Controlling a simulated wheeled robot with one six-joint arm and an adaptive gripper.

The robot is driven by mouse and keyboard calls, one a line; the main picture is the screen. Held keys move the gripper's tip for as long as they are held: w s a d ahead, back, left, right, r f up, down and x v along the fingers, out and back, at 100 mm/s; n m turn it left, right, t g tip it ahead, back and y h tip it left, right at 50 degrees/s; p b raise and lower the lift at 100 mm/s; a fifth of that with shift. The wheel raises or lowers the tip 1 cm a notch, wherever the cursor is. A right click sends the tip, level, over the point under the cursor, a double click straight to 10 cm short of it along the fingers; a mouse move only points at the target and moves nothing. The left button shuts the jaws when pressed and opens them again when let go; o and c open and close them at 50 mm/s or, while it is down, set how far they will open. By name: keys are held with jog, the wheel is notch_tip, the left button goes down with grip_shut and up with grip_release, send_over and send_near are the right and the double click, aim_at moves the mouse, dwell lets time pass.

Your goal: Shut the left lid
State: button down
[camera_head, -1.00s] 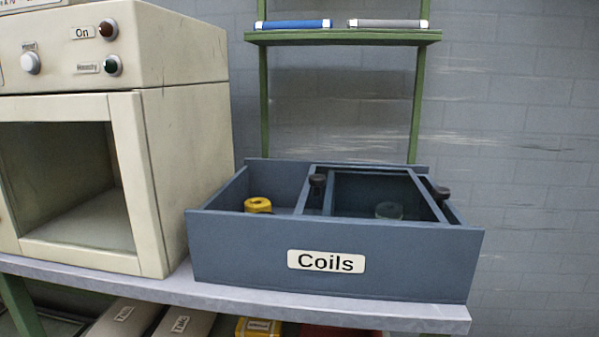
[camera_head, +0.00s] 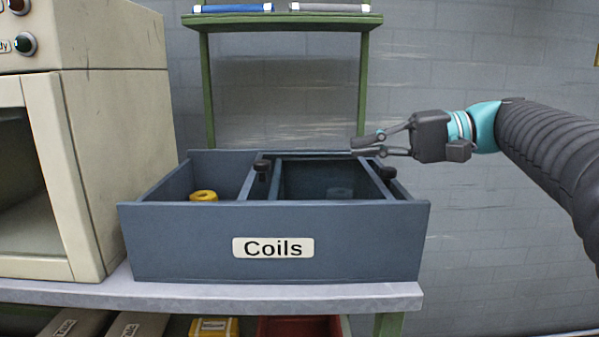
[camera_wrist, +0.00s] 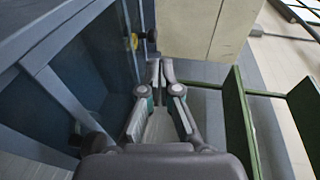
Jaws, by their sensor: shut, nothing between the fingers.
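A blue-grey box (camera_head: 180,240) labelled "Coils" stands on the shelf. Its left part is uncovered, with a yellow coil (camera_head: 203,196) inside. A framed panel, apparently a see-through lid (camera_head: 330,162), lies over the right part, with a dim grey coil (camera_head: 340,192) beneath. One dark knob (camera_head: 262,168) stands at the panel's left side and another dark knob (camera_head: 388,172) at its right. I cannot tell whether there are one or two stacked lids. My gripper (camera_head: 354,148) is shut and empty near the box's back right corner; it also shows in the wrist view (camera_wrist: 161,68).
A cream machine (camera_head: 120,130) stands close on the box's left. A green rack (camera_head: 285,22) rises behind, against the grey wall. The grey shelf (camera_head: 260,294) ends just right of the box. The space right of the box is free except for my arm.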

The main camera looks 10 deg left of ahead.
aim_at(286, 181)
jog(key=w+f, duration=0.2)
jog(key=shift+w+d+y, duration=0.1)
jog(key=shift+w+y, duration=0.2)
jog(key=shift+w+f+m, duration=0.1)
jog(key=shift+f+m, duration=0.05)
jog(key=shift+m, duration=0.15)
jog(key=a, duration=0.4)
jog(key=s+a+f, duration=0.1)
jog(key=a, duration=0.4)
jog(key=a+f, duration=0.1)
jog(key=a, duration=0.3)
jog(key=shift+s+a, duration=0.15)
jog(key=shift+a, duration=0.25)
